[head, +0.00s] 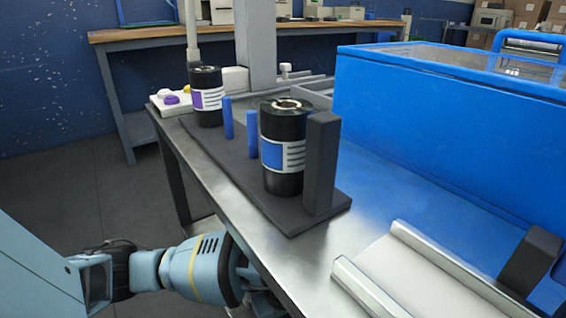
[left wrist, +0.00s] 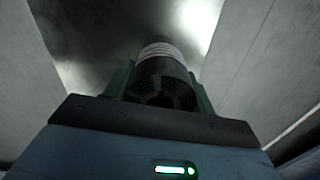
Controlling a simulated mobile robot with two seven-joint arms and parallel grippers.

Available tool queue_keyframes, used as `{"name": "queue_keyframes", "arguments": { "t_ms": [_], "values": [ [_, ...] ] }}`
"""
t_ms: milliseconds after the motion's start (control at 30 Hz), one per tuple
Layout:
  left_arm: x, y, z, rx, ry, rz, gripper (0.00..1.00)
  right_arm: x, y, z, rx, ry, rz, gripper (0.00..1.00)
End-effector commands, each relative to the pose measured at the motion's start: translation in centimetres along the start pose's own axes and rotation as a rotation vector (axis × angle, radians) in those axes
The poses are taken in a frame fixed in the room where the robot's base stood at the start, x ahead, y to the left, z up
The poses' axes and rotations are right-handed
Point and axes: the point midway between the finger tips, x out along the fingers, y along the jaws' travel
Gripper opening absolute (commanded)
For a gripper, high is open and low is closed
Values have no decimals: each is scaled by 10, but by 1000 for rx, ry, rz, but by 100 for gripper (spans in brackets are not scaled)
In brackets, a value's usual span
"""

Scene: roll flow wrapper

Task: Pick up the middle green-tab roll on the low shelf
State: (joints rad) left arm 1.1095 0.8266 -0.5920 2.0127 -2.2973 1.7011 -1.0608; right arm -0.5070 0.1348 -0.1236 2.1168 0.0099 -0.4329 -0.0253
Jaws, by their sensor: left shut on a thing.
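In the left wrist view, a black roll (left wrist: 162,82) with pale stripes on its side sits between the fingers of my left gripper (left wrist: 160,72), its dark hollow end toward the camera. Dark green finger-like parts stand on both sides of it, and the gripper is shut on the roll. No green tab can be made out on it. In the head view, my left arm reaches under the metal table's near left edge, which hides the gripper and the low shelf. My right gripper is not in view.
The metal table (head: 333,240) carries a roll with a blue label (head: 272,155) and one with a purple label (head: 208,98) on a dark holder (head: 222,148). A blue machine (head: 440,135) stands at right. Grey surfaces flank the gripper in the wrist view. Open floor lies left.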

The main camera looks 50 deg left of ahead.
Motion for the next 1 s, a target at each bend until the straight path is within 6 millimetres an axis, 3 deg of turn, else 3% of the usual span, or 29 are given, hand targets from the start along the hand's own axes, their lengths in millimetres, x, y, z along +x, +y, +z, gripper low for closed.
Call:
{"name": "queue_keyframes", "arguments": {
  "t_ms": [167,400,800,1000],
  "values": [
    [-10,0,0,0,1,3,22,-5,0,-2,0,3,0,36],
    [-42,1,0,1,2,5,22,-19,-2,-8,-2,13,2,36],
    [-47,-90,37,4,1,-2,22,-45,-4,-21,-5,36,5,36],
    [-50,-125,52,3,-1,-1,22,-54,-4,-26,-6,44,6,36]
  ]
}}
